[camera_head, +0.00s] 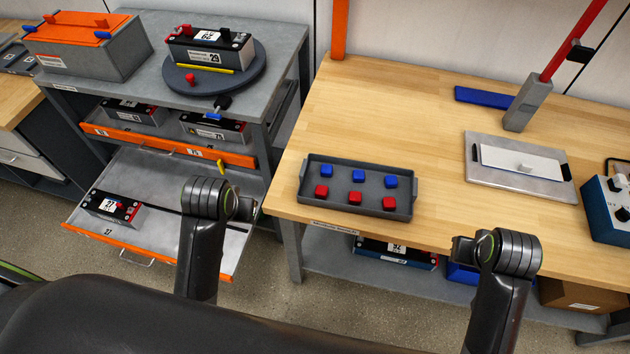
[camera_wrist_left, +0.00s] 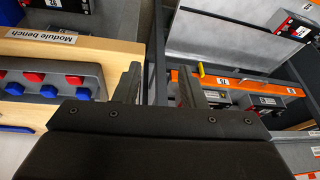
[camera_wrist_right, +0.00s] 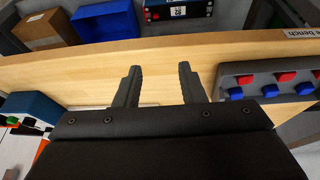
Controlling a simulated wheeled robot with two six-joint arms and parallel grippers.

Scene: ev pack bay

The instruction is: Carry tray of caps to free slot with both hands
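A dark grey tray (camera_head: 373,189) lies flat on the wooden bench near its front left edge. It holds three blue caps (camera_head: 358,175) in the back row and three red caps (camera_head: 355,198) in the front row. My left gripper (camera_head: 245,208) is left of the tray, apart from it, beside the bench's left end. In the left wrist view its fingers (camera_wrist_left: 160,88) are spread and empty. My right gripper (camera_head: 462,248) is right of the tray, near the bench's front edge. In the right wrist view its fingers (camera_wrist_right: 159,85) are apart with nothing between them. I cannot tell which place is the free slot.
A metal plate with a white panel (camera_head: 523,162), a blue bar (camera_head: 484,97) and a red-handled tool (camera_head: 528,103) are on the bench. A blue device (camera_head: 607,210) stands at right. A grey rack (camera_head: 285,95) with an open drawer (camera_head: 160,228) stands left. The bench behind the tray is clear.

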